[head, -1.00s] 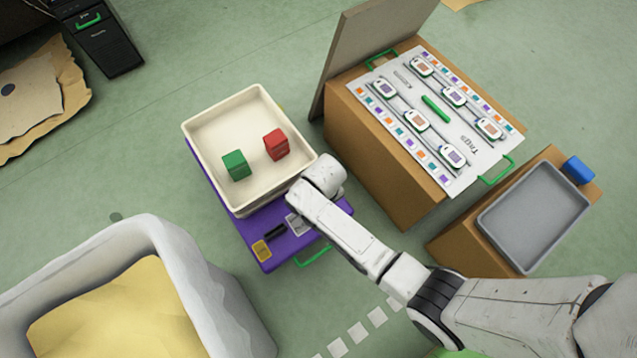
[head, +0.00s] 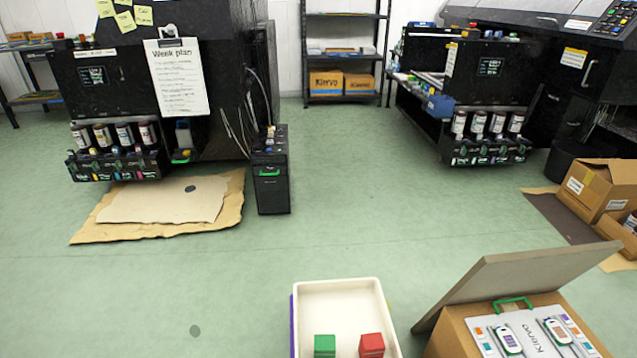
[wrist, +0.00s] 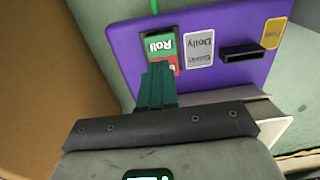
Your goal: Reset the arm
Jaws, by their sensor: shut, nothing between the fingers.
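My gripper (wrist: 158,85) shows in the wrist view with its dark green fingers together and nothing between them. A grey label reading "Dolly" (wrist: 199,48) and a black slot or handle (wrist: 245,53) are to the right of the fingertips. My arm is out of the head view.
A cream tray (head: 340,284) holds a green block (head: 324,346) and a red block (head: 371,345). A box with a raised lid (head: 520,272) stands to its right. A brown surface (wrist: 35,80) is close on the wrist view's left. Open green floor (head: 330,180) lies beyond.

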